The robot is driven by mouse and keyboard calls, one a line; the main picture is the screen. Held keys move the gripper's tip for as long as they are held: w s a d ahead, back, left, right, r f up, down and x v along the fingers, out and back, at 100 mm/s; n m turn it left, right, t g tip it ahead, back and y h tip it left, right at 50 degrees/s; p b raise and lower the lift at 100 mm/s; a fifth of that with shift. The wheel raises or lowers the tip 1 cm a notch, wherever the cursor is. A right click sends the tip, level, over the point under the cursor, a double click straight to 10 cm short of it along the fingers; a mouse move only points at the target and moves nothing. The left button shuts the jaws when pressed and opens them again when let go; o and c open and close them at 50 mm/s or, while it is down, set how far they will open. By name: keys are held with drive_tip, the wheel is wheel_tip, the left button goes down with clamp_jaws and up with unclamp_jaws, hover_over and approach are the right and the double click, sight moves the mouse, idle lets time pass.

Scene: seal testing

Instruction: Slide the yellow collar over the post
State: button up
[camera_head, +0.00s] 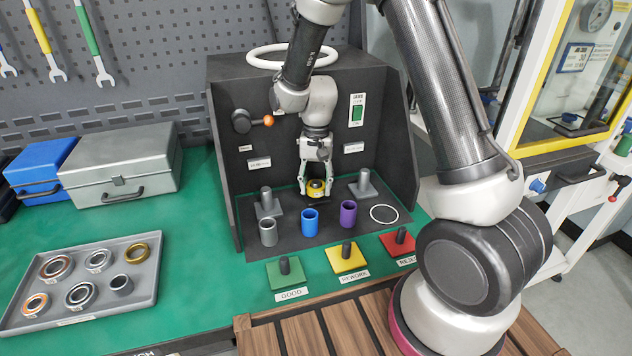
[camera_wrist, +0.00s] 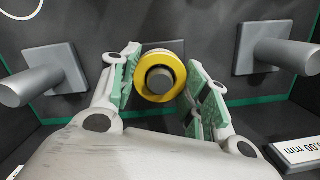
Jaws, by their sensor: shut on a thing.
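The yellow collar (camera_head: 316,189) is between the fingers of my gripper (camera_head: 319,194), which is shut on it in front of the dark panel. In the wrist view the collar (camera_wrist: 158,98) is a yellow ring with a dark inner band. The grey end of the middle post (camera_wrist: 160,79) shows through its hole, with part of a dark square base behind. The collar and post look nearly lined up. I cannot tell whether the collar is around the post or just above it. My finger pads (camera_wrist: 163,92) stand on both sides of the collar.
A grey post on a square base stands on the left (camera_head: 266,201) and another on the right (camera_head: 363,183). In front are grey, blue (camera_head: 309,222) and purple (camera_head: 347,213) cylinders and a white ring (camera_head: 384,214). A grey tray of rings (camera_head: 146,300) lies left.

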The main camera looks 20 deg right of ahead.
drive_tip(key=shift+f, duration=0.6)
idle(0.8)
drive_tip(key=o, duration=1.4)
drive_tip(key=shift+o, duration=0.2)
wheel_tip(320, 180, up, 9)
